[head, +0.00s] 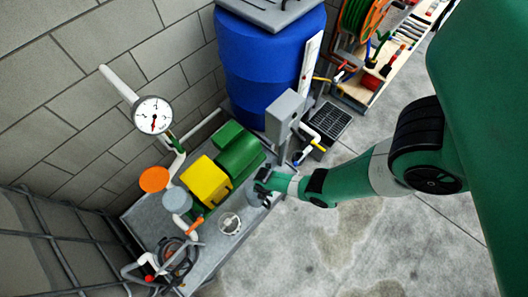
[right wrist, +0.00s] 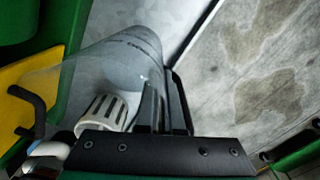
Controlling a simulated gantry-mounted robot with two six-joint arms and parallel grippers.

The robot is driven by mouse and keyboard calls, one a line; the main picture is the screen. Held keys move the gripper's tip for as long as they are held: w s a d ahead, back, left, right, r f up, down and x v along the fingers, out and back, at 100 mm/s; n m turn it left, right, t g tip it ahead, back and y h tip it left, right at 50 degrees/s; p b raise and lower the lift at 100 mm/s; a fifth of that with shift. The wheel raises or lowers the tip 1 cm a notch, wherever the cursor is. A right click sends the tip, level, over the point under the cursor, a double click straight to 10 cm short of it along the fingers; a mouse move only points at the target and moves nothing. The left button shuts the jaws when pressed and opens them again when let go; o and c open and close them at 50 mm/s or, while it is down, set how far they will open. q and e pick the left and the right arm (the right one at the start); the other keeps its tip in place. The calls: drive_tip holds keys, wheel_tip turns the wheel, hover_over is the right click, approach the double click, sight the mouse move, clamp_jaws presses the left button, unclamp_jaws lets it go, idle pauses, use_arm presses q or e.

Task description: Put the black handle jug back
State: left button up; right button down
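The jug (right wrist: 120,60) is a clear, see-through vessel that fills the upper middle of the right wrist view. Its black handle (right wrist: 177,85) is on the side by my right gripper's fingers. My right gripper (right wrist: 166,110) has its fingers close together and looks shut on that handle, though the contact is partly hidden. In the head view my right gripper (head: 262,186) is over the right edge of the grey bench, with the small greyish jug (head: 257,198) just below it. Whether the jug touches the bench is unclear. My left gripper is not in view.
The grey bench (head: 150,205) carries a green-and-yellow pump (head: 207,180), a white strainer basket (head: 230,223) and pipes. A pressure gauge (head: 152,115) stands at the wall. A blue barrel (head: 265,70) and grey box (head: 285,115) are behind. Open concrete floor lies right.

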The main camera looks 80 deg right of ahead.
drive_tip(key=c, duration=1.1)
unclamp_jaws()
drive_tip(key=shift+f, duration=0.1)
drive_tip(key=shift+o, duration=0.2)
wheel_tip(320, 180, up, 12)
drive_tip(key=p, duration=1.2)
drive_tip(key=shift+r, duration=0.25)
drive_tip(key=shift+f, duration=0.1)
